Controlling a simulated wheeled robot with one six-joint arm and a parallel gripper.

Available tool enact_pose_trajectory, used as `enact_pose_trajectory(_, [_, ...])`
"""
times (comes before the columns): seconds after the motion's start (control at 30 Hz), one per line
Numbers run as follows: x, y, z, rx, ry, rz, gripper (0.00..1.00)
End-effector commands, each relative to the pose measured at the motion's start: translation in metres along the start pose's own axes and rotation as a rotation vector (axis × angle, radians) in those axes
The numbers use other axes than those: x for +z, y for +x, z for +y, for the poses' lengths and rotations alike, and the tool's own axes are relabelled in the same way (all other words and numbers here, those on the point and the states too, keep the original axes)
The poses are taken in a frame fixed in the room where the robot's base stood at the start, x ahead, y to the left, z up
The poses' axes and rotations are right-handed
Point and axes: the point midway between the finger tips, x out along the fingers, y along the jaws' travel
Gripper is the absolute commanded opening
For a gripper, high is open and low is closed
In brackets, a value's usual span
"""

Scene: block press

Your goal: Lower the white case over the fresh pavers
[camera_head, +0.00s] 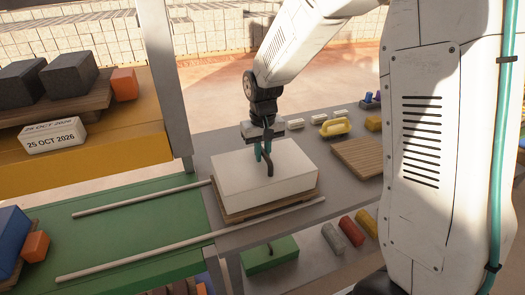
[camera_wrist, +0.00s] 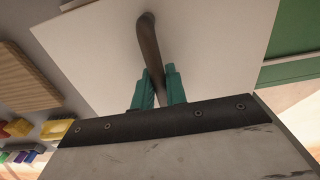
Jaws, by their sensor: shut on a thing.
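The white case (camera_head: 262,178) is a closed white box with a dark curved handle on top. It sits low on or just over a wooden board (camera_head: 272,211) between two rails on the grey table; I cannot tell whether it touches the board. My gripper (camera_head: 264,157) is above the case, its green fingers shut on the handle. In the wrist view, the fingers (camera_wrist: 158,88) close around the dark handle (camera_wrist: 149,45), with the white top (camera_wrist: 95,50) behind. No pavers show on the board; anything under the case is hidden.
A shelf at left holds dark blocks (camera_head: 65,76), an orange block (camera_head: 124,84) and a date sign (camera_head: 53,136). The rails (camera_head: 135,262) run across the green surface. An empty wooden board (camera_head: 358,157) and a yellow-handled tool (camera_head: 335,127) lie right of the case.

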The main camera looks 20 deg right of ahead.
Motion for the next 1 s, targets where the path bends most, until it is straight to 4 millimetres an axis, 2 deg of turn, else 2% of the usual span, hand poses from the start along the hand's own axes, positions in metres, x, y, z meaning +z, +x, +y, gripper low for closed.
enact_pose_trajectory(0.93, [-0.0001, 0.0076, -0.0001, 0.000, 0.000, -0.001, 0.00])
enact_pose_trajectory(0.97, [-0.0001, 0.0074, -0.0001, 0.000, 0.000, 0.000, 0.22])
enact_pose_trajectory(1.0, [-0.0001, 0.0073, -0.0001, 0.000, 0.000, 0.000, 0.33])
